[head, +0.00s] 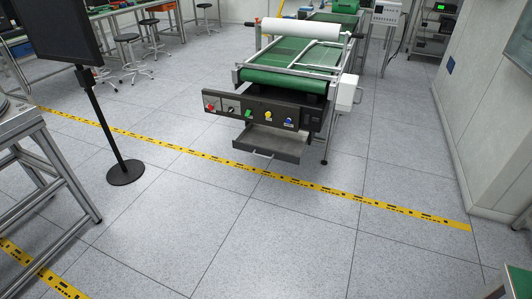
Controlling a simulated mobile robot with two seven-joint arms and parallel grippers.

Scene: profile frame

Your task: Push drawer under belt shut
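The drawer (268,143) hangs beneath the green conveyor belt (282,84), below a dark control panel (262,113) with coloured buttons. It is pulled out toward me, and its open top shows. A thin handle (254,154) is on its front. The inside that I can see looks empty. The belt unit stands a few floor tiles away, in the upper middle of the head view. Neither of my grippers is in view.
Yellow-black tape (205,155) crosses the floor before the belt unit. A screen on a round-based stand (126,172) and a metal-framed table (55,165) are at left. A wall cabinet (490,120) is at right. The floor between is clear.

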